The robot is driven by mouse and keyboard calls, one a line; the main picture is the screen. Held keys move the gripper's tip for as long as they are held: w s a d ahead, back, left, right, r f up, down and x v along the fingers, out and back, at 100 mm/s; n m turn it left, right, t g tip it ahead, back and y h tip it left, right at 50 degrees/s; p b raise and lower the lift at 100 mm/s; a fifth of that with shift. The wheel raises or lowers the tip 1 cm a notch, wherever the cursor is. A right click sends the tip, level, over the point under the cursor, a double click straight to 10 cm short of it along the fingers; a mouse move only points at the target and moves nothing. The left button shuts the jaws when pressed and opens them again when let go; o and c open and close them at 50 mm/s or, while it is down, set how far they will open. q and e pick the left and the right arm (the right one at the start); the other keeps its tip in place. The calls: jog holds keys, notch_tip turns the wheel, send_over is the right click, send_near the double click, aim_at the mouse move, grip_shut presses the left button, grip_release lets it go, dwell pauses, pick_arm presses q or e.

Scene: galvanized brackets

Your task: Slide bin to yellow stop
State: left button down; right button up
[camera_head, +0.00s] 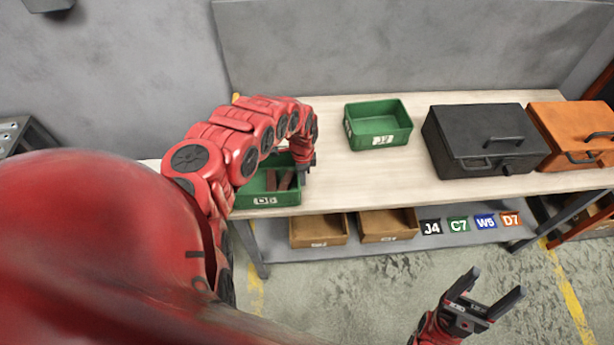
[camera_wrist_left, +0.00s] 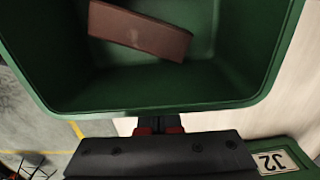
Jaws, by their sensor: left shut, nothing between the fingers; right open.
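A green bin (camera_head: 268,194) labelled D5 stands at the left end of the workbench, partly hidden by my left arm. It holds reddish-brown blocks; one block (camera_wrist_left: 140,30) shows inside the bin (camera_wrist_left: 150,92) in the left wrist view. My left gripper (camera_head: 304,176) is shut and empty at the bin's right side. In the left wrist view its fingertips (camera_wrist_left: 158,124) are close against the outer wall; I cannot tell whether they touch. A small yellow piece (camera_head: 236,97) shows at the bench's back left, behind my arm; it may be the stop. My right gripper (camera_head: 484,294) is open and empty, in front of the bench.
A second green bin (camera_head: 379,125) labelled J2 stands further back. A black case (camera_head: 470,140) and an orange case (camera_head: 575,125) stand to the right. Brown bins (camera_head: 318,230) and label cards (camera_head: 459,225) lie on the lower shelf. The bench top (camera_head: 350,182) between is clear.

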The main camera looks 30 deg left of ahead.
pick_arm(q)
jog(key=shift+s+a+f, duration=0.1)
jog(key=shift+s+a, duration=0.05)
jog(key=shift+a, duration=0.05)
